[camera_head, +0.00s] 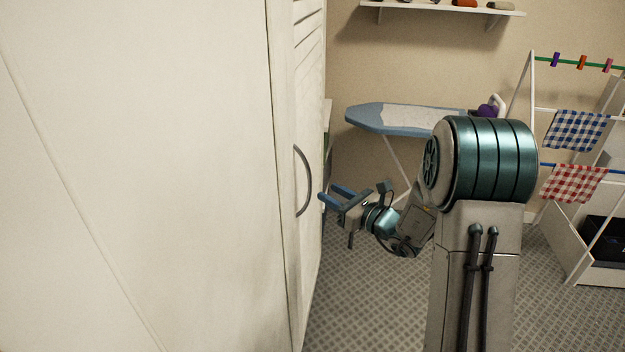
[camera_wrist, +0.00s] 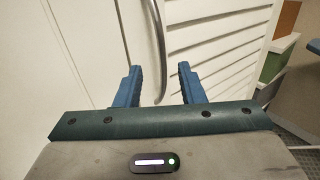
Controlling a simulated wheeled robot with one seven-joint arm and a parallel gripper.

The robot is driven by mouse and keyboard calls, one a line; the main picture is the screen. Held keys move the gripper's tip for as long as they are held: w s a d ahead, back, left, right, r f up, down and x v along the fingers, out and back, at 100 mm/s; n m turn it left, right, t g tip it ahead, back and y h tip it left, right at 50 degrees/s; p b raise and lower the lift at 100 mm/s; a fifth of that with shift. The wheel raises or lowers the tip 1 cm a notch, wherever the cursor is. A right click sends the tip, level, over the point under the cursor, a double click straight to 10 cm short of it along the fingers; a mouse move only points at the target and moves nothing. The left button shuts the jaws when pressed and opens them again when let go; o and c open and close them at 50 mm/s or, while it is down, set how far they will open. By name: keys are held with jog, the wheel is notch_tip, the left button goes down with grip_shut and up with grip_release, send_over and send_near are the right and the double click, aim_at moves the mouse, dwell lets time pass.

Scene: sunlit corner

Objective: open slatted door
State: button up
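The white slatted door (camera_head: 308,75) is on the front of a tall white cabinet and appears shut. Its slats also show in the wrist view (camera_wrist: 215,45). A curved grey handle (camera_head: 302,181) stands upright near the door's edge. In the wrist view the handle (camera_wrist: 160,40) runs down from the top toward the space between the fingers. My gripper (camera_head: 330,194), with blue fingers, is to the right of the handle in the head view, apart from it. In the wrist view my gripper (camera_wrist: 158,85) is open with nothing held between the fingers.
An ironing board (camera_head: 365,116) stands behind my arm. A drying rack with checked cloths (camera_head: 575,130) is at the right, and a wall shelf (camera_head: 440,8) is above. Patterned floor (camera_head: 350,300) is clear beside the cabinet.

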jog(key=p+x, duration=0.1)
jog(key=x, duration=0.6)
jog(key=shift+w+a+p, duration=0.2)
jog(key=shift+p, duration=0.1)
grip_shut()
